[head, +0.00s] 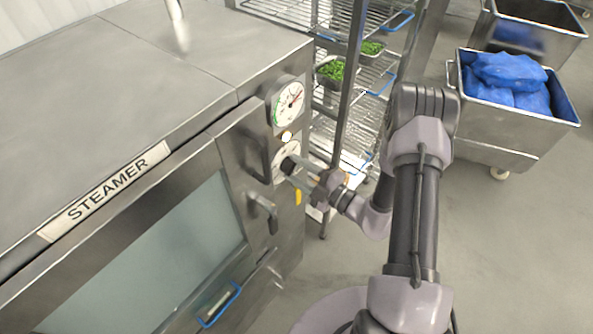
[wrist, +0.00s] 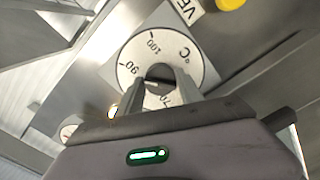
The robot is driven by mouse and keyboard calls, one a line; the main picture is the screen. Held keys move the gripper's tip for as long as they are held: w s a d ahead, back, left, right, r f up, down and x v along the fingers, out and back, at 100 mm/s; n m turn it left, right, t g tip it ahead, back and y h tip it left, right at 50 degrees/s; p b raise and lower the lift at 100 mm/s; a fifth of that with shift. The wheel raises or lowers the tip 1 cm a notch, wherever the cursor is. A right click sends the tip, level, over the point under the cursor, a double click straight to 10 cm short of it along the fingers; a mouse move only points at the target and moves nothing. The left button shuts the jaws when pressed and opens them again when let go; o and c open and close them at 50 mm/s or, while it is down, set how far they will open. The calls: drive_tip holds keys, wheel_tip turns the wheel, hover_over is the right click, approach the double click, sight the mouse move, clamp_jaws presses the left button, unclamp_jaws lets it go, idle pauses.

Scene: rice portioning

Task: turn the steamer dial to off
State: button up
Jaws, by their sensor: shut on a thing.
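The steamer (head: 150,90) is a large steel box at the left in the head view, with a "STEAMER" label on its front edge. Its dial is a dark knob (head: 287,165) on a white round scale plate below a round gauge. My gripper (head: 292,172) reaches the dial from the right and is shut on the knob. In the wrist view the scale plate (wrist: 137,55) shows 100, 90, 70 and °C. My gripper (wrist: 160,88) covers the lower part of the plate and most of the knob, so I cannot tell the exact setting.
A gauge (head: 288,103) and a small lit lamp (head: 287,136) sit above the dial. A door handle (head: 262,213) juts out below it. A wire rack (head: 347,100) with pans of greens stands close behind. A steel cart (head: 500,128) with blue bags stands at the right.

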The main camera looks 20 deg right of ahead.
drive_tip(key=n+b, duration=2.7)
drive_tip(key=n, duration=0.7)
drive_tip(key=shift+s+a+n+b, duration=0.1)
drive_tip(key=shift+a+n+b, duration=0.05)
drive_tip(key=shift+n+b, duration=0.2)
drive_tip(key=o, duration=1.4)
drive_tip(key=shift+r, duration=0.1)
